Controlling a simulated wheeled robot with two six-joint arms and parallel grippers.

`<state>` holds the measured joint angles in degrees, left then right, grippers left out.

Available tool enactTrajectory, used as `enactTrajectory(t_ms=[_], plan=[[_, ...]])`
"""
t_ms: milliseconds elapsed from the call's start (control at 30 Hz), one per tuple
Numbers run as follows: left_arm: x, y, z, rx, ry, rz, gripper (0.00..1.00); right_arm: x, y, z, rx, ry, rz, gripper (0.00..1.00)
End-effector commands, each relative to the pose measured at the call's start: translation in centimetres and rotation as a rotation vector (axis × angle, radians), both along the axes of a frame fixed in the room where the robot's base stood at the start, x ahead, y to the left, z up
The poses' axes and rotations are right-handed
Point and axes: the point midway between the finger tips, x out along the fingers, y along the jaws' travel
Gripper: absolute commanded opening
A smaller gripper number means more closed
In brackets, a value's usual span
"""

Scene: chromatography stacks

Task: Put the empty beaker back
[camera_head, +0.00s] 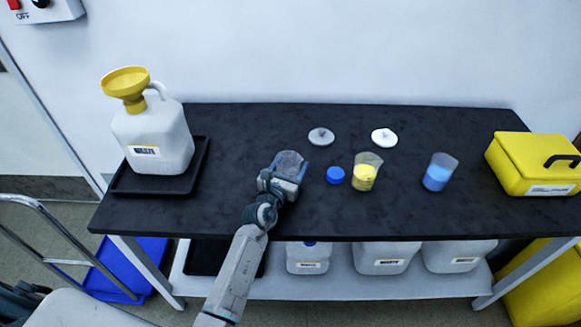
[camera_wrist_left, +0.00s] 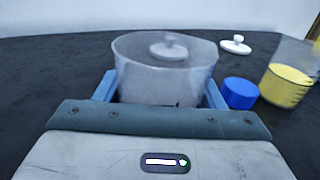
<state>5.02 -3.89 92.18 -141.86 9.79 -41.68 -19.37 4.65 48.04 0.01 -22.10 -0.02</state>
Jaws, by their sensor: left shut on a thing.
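The empty beaker (camera_wrist_left: 165,82) is clear and upright between the two blue fingers of my left gripper (camera_wrist_left: 160,92), which is shut on it. In the head view the beaker (camera_head: 289,162) is partly hidden by my left gripper (camera_head: 286,176), over the left middle of the black table. I cannot tell whether its base touches the table. To its right stand a beaker with yellow contents (camera_head: 366,172) and a beaker with blue contents (camera_head: 438,172). My right gripper is not in view.
A blue cap (camera_head: 335,174) lies just right of the held beaker. Two pale lids, a left one (camera_head: 321,136) and a right one (camera_head: 384,138), lie behind. A waste jug with a yellow funnel (camera_head: 152,135) stands on a black tray (camera_head: 128,182) at left. A yellow case (camera_head: 535,163) is at right.

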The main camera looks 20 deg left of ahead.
Motion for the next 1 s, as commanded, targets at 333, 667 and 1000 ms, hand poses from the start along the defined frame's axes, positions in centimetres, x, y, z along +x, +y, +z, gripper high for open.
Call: enactTrajectory(t_ms=[333, 667, 1000], plan=[[0.0, 0.0, -0.2, -0.001, 0.000, 0.000, 0.79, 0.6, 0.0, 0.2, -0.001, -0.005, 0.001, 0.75], [0.0, 0.0, -0.1, 0.000, 0.000, 0.000, 0.85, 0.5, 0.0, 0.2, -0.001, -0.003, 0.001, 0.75], [-4.6, 0.5, -0.1, -0.001, 0.002, 0.000, 0.85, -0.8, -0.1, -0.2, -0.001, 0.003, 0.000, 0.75]])
